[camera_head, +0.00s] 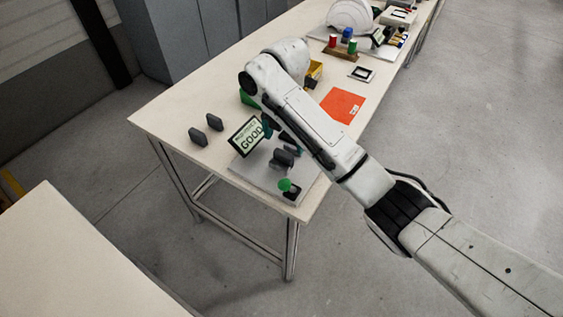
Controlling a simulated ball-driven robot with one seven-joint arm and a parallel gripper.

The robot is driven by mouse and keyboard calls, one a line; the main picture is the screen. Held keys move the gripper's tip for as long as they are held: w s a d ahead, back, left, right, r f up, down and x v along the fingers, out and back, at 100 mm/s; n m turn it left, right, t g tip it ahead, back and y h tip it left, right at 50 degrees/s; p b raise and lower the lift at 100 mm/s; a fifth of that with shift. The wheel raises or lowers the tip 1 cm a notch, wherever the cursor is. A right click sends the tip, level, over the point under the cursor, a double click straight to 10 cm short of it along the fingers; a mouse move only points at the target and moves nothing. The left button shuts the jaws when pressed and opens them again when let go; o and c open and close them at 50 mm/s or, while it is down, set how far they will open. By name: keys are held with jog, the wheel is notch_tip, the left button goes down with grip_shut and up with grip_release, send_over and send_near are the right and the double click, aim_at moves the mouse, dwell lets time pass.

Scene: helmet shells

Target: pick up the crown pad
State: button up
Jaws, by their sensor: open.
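Two dark grey pads stand on the near left part of the table, one pad (198,136) and another pad (214,122) just behind it. A third dark grey piece (282,159) sits on the light plate at the table's near corner. I cannot tell from looks which one is the crown pad. My gripper (281,134) is mostly hidden behind my own arm. Only dark parts show at the arm's lower edge, above the plate and right of the sign. It is open, and I see nothing held in it.
A sign reading GOOD (247,136) and a green knob (284,184) stand by the plate (258,172). An orange sheet (341,106), a yellow bin (314,73) and a white helmet shell (350,15) lie farther back. The table's left side (180,108) is mostly clear.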

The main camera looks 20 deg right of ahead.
aim_at(285, 151)
jog(key=shift+s+f, duration=0.1)
jog(key=shift+f, duration=3.1)
jog(key=shift+c, duration=0.2)
jog(key=c, duration=1.1)
jog(key=shift+r, duration=0.1)
